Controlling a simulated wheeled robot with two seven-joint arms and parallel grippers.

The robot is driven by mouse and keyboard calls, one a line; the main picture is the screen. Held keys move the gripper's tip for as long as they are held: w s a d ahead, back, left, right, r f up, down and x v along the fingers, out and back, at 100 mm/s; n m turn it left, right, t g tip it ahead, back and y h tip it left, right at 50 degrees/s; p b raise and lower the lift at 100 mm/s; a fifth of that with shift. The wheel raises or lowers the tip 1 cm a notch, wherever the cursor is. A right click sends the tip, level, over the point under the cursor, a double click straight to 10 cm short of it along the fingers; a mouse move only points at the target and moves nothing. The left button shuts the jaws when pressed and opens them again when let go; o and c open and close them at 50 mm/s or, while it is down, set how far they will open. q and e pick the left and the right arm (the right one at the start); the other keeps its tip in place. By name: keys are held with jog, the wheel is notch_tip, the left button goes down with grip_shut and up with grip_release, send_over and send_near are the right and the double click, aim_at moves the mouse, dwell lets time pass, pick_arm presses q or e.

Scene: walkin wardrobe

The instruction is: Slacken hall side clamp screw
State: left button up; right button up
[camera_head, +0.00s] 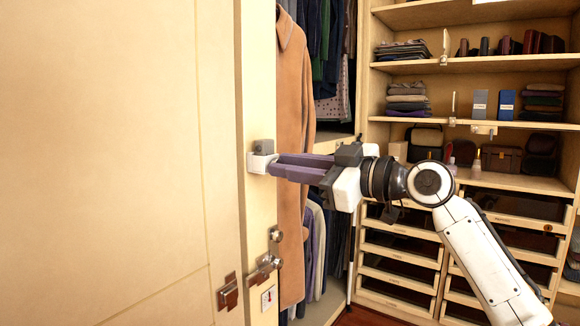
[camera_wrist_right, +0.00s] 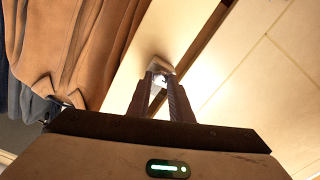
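A clamp with a white body and grey block (camera_head: 262,158) sits on the edge of the pale door (camera_head: 120,150), above the knobs. It shows in the wrist view as a pale bracket (camera_wrist_right: 157,64), with a small shiny metal piece (camera_wrist_right: 160,79) that looks like its screw. My right gripper (camera_head: 274,166) reaches in from the right at the clamp. In the wrist view, its two dark fingers (camera_wrist_right: 160,84) stand close together, one on each side of the shiny piece, and appear shut on it. Their exact contact is too small to see. My left gripper is not in view.
Below the clamp are metal knobs (camera_head: 276,236) and a latch (camera_head: 264,264) on the door edge. A brown coat (camera_head: 294,110) hangs just behind my fingers. Shelves (camera_head: 470,63) with folded clothes and bags, and drawers (camera_head: 400,246), stand behind my right arm.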

jog(key=o, duration=0.4)
jog(key=shift+r, duration=0.1)
jog(key=shift+o, duration=0.2)
jog(key=b+v, duration=0.1)
jog(key=v, duration=0.9)
jog(key=shift+d, duration=0.15)
jog(key=shift+s, duration=0.1)
